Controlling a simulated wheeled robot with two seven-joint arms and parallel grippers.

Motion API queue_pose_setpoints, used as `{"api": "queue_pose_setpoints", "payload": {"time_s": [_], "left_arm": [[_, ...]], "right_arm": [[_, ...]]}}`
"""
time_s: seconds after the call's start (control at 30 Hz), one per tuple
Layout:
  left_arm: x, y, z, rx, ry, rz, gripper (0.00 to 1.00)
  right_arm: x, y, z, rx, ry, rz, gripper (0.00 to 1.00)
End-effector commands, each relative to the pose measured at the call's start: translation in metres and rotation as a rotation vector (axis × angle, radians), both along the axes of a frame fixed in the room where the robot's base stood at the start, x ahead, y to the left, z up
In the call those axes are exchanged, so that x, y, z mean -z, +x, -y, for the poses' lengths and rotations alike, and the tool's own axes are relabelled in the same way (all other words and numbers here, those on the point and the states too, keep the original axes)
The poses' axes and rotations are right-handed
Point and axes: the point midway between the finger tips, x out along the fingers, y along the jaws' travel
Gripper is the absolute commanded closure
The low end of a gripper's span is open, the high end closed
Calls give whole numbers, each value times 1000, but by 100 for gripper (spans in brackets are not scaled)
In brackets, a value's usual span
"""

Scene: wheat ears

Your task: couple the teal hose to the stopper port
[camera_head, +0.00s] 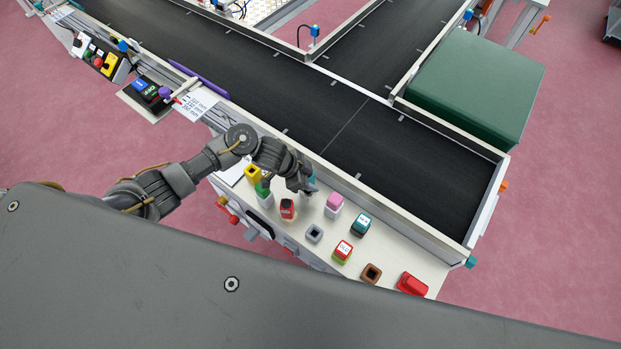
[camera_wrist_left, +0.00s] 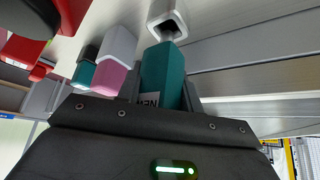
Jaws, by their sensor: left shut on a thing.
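My left gripper (camera_head: 306,188) is shut on a teal piece (camera_wrist_left: 163,75) with a "NEW" label, which I take to be the teal hose. In the left wrist view a grey hollow end (camera_wrist_left: 167,20) meets the top of the teal piece; I cannot tell whether it belongs to it. In the head view the gripper is over the pale panel (camera_head: 393,247) beside the conveyor, left of a pink block (camera_head: 334,202), and mostly hides the held piece. Another teal block (camera_head: 356,223) with a label stands to the right. I cannot tell which fitting is the stopper port.
A red block (camera_head: 287,208), a grey hollow block (camera_head: 314,233), a labelled red and green block (camera_head: 343,250), a brown hollow block (camera_head: 371,273) and a red block (camera_head: 412,284) stand nearby. The conveyor (camera_head: 400,165) is clear. A green box (camera_head: 475,85) stands at its far side.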

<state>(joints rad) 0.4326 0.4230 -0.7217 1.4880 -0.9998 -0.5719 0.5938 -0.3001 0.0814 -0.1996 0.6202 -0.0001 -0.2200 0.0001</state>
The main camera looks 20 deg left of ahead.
Motion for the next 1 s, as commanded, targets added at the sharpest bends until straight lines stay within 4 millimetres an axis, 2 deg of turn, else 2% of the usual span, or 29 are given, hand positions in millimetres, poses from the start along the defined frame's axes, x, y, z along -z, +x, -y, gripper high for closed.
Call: {"api": "queue_pose_setpoints", "payload": {"time_s": [1.0], "left_arm": [[32, 0, 0, 0, -1, 0, 89]], "right_arm": [[22, 0, -2, 0, 2, 0, 44]]}}
